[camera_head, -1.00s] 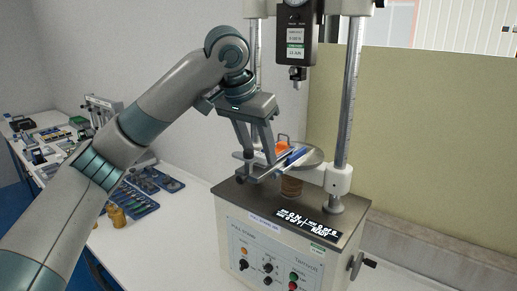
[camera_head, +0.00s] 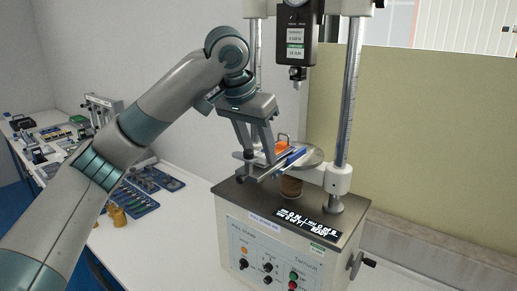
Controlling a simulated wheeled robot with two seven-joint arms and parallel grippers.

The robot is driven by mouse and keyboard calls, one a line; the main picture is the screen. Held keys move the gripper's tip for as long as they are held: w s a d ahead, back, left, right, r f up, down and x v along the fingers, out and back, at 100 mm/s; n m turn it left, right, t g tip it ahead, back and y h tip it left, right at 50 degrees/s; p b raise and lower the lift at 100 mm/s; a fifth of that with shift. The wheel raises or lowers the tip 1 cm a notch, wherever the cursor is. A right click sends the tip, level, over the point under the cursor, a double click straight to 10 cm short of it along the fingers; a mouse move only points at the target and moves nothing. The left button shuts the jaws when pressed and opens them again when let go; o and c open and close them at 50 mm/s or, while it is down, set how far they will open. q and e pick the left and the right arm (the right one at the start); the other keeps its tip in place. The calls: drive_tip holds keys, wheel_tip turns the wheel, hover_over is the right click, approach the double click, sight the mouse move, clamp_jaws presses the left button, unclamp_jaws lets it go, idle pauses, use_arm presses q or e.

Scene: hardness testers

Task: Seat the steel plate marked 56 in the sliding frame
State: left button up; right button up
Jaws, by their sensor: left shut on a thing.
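My left gripper (camera_head: 265,168) reaches over the tester's base and is shut on a flat, blue-edged piece (camera_head: 291,159), seemingly the steel plate; no number on it is readable. The piece is at the round metal table (camera_head: 313,156) of the tester, overlapping its left part in this view. An orange part with a small handle (camera_head: 275,147) shows just behind the fingers, partly hidden by them. I cannot tell the sliding frame apart from these parts, nor whether the plate touches the table. My right gripper is not in view.
The tester (camera_head: 280,250) has two upright columns (camera_head: 348,100) and a hanging head with a tip (camera_head: 297,74) above the round table. Blue tool trays (camera_head: 135,200) and brass pieces (camera_head: 117,216) lie on the bench at left. A tan panel (camera_head: 430,150) stands behind at right.

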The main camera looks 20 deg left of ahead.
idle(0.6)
use_arm(q)
drive_tip(key=o, duration=1.3)
drive_tip(key=shift+r, duration=0.1)
drive_tip(key=shift+s+a+r, duration=0.1)
drive_tip(key=shift+s+r, duration=0.15)
drive_tip(key=shift+r, duration=0.25)
drive_tip(key=b+v, duration=0.3)
drive_tip(key=v, duration=1.3)
drive_tip(key=shift+w+r, duration=0.1)
drive_tip(key=shift+r, duration=0.05)
